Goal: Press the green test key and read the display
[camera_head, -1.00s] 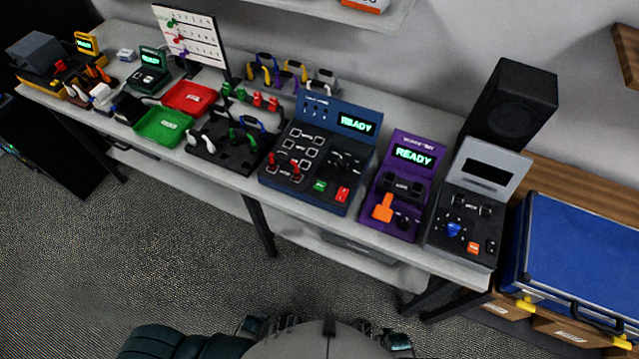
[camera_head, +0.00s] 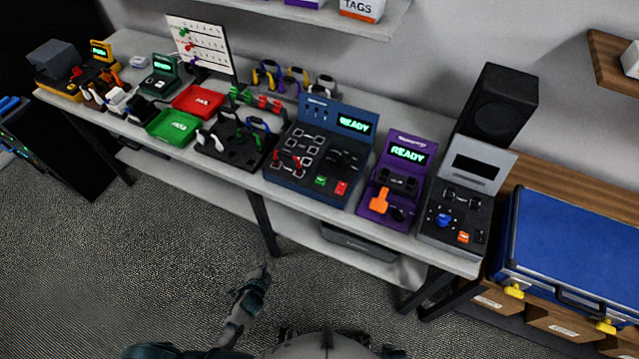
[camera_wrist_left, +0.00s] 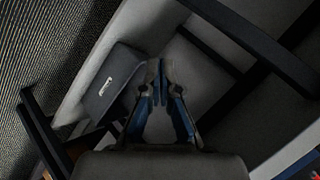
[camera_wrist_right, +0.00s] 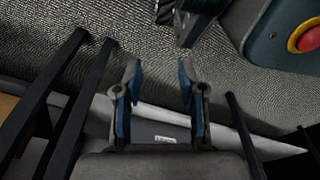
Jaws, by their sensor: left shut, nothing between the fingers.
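The blue tester (camera_head: 283,181) stands on the bench in the middle of the head view. Its green key (camera_head: 321,181) sits on the front edge of the panel, left of a red key (camera_head: 341,188). Its display (camera_head: 354,123) reads READY in green. My left gripper (camera_head: 264,270) is over the floor in front of the bench, well below the tester and touching nothing. In the left wrist view its fingers (camera_wrist_left: 159,68) are shut and empty. My right gripper (camera_wrist_right: 159,72) is open and empty in its wrist view; in the head view it cannot be made out.
A purple device (camera_head: 378,213) and a grey device (camera_head: 432,228) stand right of the tester. A black cable rack (camera_head: 233,155), a green tray (camera_head: 173,125) and a red tray (camera_head: 198,101) lie left. A lower shelf (camera_head: 190,183) runs under the bench. Open floor lies in front.

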